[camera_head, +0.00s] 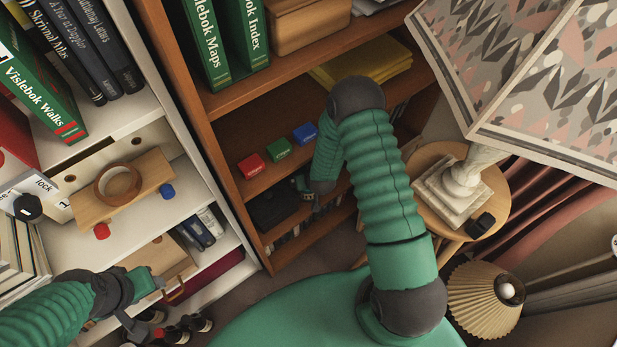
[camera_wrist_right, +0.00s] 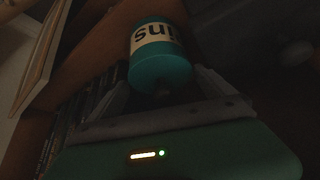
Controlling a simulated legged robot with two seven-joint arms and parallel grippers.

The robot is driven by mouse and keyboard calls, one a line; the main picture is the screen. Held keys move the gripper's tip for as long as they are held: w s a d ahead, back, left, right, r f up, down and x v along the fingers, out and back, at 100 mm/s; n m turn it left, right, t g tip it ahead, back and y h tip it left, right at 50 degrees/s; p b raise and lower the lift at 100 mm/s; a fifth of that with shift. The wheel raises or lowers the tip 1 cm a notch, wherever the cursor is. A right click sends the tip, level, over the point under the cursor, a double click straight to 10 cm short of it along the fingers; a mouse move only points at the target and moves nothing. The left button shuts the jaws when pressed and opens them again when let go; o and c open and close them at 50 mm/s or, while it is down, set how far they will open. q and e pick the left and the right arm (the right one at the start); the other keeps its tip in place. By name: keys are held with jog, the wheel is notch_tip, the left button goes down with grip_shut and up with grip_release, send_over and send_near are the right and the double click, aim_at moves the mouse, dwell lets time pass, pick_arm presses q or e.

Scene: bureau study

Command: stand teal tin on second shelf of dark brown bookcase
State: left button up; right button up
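The teal tin (camera_wrist_right: 160,68) has a cream label with dark letters that read upside down in the right wrist view. It lies between the two fingers of my right gripper (camera_wrist_right: 162,78), which appear to touch its sides. In the head view my right gripper (camera_head: 305,186) is at the front of the dark brown bookcase (camera_head: 222,150), below the shelf with the coloured boxes; the tin is hidden there. My left gripper (camera_head: 145,283) is low at the left, beside the white shelves, and its fingers are not clear.
Red (camera_head: 251,167), green (camera_head: 279,149) and blue (camera_head: 305,133) boxes stand on a bookcase shelf, with a yellow stack (camera_head: 372,62) behind. A black object (camera_head: 272,205) sits on the shelf below. A round side table (camera_head: 485,205) with a lamp stands at the right.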

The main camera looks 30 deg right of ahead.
jog(key=p+v, duration=0.6)
jog(key=v, duration=0.1)
jog(key=shift+r, duration=0.25)
jog(key=shift+s, duration=0.2)
jog(key=shift+a, duration=0.1)
